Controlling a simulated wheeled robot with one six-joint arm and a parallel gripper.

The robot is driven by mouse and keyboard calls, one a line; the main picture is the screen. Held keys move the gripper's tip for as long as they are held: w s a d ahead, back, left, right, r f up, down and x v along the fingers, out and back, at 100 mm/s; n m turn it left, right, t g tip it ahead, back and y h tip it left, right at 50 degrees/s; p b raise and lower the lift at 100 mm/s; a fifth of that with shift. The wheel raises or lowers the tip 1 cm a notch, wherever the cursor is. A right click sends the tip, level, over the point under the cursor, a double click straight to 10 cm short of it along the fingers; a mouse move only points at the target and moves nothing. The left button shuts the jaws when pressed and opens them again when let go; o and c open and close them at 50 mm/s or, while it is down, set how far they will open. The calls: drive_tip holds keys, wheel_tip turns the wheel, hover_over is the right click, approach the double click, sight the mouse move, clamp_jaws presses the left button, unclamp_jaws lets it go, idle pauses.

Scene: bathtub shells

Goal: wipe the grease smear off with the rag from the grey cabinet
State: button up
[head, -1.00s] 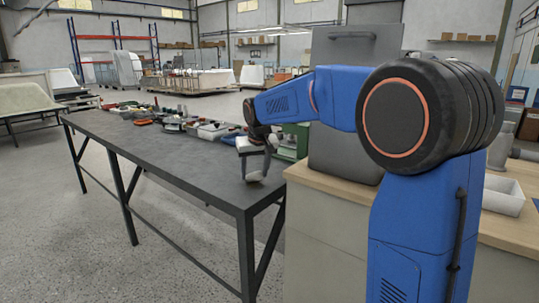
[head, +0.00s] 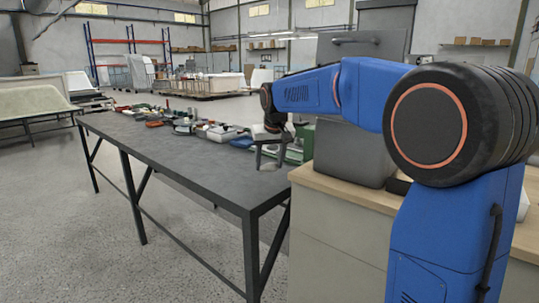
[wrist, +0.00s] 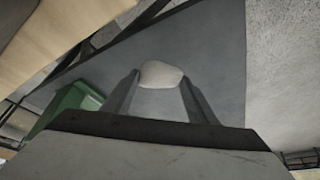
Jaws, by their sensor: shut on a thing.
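My gripper (head: 269,160) is shut on a pale rag and is held over the near right end of the dark worktable (head: 190,160). In the wrist view the whitish rag (wrist: 161,73) shows as a rounded lump between my two fingers (wrist: 160,95), with the dark tabletop behind it. I cannot tell whether the rag touches the tabletop. I cannot make out a grease smear in either view. A grey cabinet (head: 345,150) stands on the wooden-topped counter to the right, partly behind my arm.
Several tools, bins and small parts (head: 200,128) line the far side of the table. A green thing (head: 300,143) stands at the table's right edge beside my gripper; it also shows in the wrist view (wrist: 72,105). The wooden counter (head: 325,182) is close right. The table's front half is bare.

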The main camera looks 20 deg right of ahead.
drive_tip(key=shift+r, duration=1.35)
